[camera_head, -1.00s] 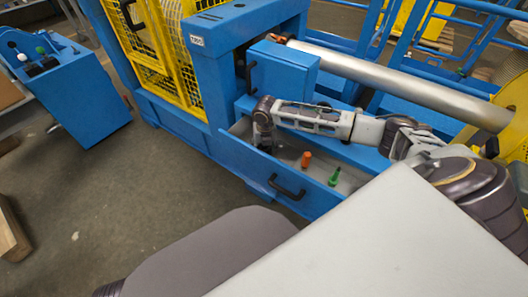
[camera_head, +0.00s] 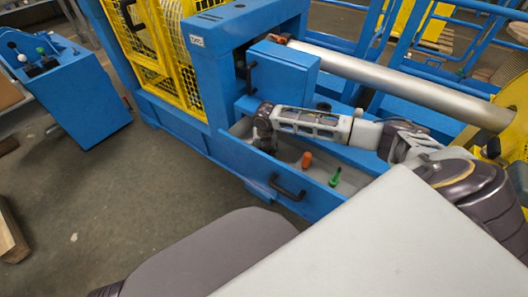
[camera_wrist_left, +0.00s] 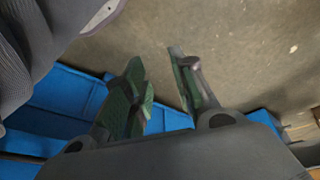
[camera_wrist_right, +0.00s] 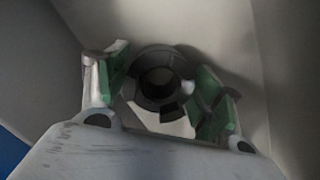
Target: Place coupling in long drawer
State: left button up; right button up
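The long drawer (camera_head: 312,198) is the open blue drawer low on the machine, with a black handle on its front and a grey inside. My right gripper (camera_head: 264,143) reaches down into its left part. In the right wrist view, the coupling (camera_wrist_right: 140,99) is a dark, notched ring with a hole through its middle. My left gripper (camera_wrist_left: 158,65) is open and empty above the floor.
An orange-handled item (camera_head: 306,160) and a green item (camera_head: 335,177) stand in the drawer right of my gripper. A blue box (camera_head: 285,72) and a long metal roller (camera_head: 400,84) are above. A blue control console (camera_head: 75,100) stands at the left.

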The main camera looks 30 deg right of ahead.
pick_arm(q)
jog(key=shift+r, duration=0.1)
pick_arm(e)
jog(key=shift+r, duration=0.1)
jog(key=shift+r, duration=0.55)
pick_arm(q)
jog(key=shift+g+y, duration=0.3)
jog(key=shift+g, duration=0.2)
jog(key=f+p, duration=0.2)
jog(key=a+f+p, duration=0.1)
jog(key=f+p, duration=0.1)
jog(key=f, duration=0.1)
jog(key=shift+s+a+f, duration=0.1)
jog(key=shift+s+f, duration=0.05)
jog(key=shift+f, duration=0.1)
pick_arm(e)
notch_tip(320, 180, up, 11)
jog(key=s, duration=0.1)
jog(key=shift+s+a, duration=0.15)
jog(key=shift+a, duration=0.1)
jog(key=shift+f, duration=0.1)
pick_arm(q)
jog(key=shift+s+f, duration=0.1)
jog(key=shift+f, duration=0.05)
